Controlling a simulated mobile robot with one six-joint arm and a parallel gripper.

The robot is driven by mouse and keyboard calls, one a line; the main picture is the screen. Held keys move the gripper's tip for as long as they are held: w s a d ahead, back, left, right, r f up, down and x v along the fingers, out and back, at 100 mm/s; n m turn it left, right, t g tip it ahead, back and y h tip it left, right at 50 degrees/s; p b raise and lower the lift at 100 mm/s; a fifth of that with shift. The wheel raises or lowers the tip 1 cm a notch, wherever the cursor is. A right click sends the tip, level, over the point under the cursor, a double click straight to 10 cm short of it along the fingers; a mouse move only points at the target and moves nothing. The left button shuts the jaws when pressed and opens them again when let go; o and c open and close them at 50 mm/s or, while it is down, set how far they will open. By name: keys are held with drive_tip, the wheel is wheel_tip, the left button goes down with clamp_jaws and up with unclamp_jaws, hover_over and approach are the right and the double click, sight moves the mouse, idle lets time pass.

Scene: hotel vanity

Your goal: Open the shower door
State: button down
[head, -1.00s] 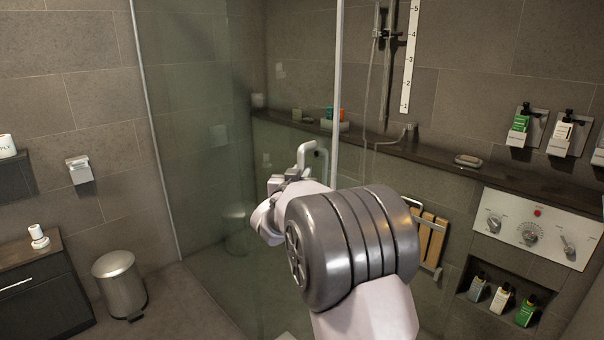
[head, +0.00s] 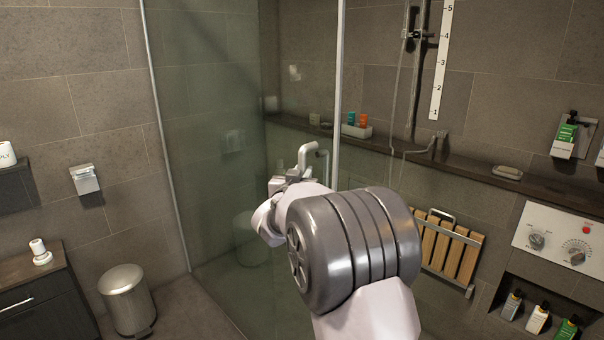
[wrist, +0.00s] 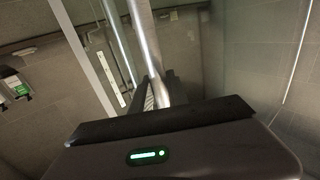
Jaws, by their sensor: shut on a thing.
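The shower door (head: 215,95) is a clear, slightly green glass panel with a pale vertical edge strip on its right side. Its handle (head: 308,152) is a pale bent bar near that edge. My gripper (head: 292,182) is shut on the handle; my own arm partly hides it in the head view. In the wrist view the handle shows as a shiny metal bar (wrist: 147,45) running between the dark fingers of my gripper (wrist: 160,92). The lower part of the door edge is hidden behind my arm.
A metal bin (head: 128,298) and a dark cabinet (head: 40,290) stand at the left. To the right are a slatted wooden seat (head: 448,250), a control panel (head: 565,245) and a wall shelf (head: 470,168). Bare floor shows between bin and glass.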

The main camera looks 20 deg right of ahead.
drive_tip(key=shift+f, duration=0.2)
drive_tip(key=c, duration=1.3)
unclamp_jaws()
drive_tip(key=shift+a, duration=0.1)
drive_tip(key=shift+r, duration=0.15)
drive_tip(key=p+v, duration=0.1)
drive_tip(key=v, duration=1.6)
drive_tip(key=shift+s+a+p, duration=0.15)
drive_tip(key=shift+s+p, duration=0.05)
drive_tip(key=shift+p, duration=0.2)
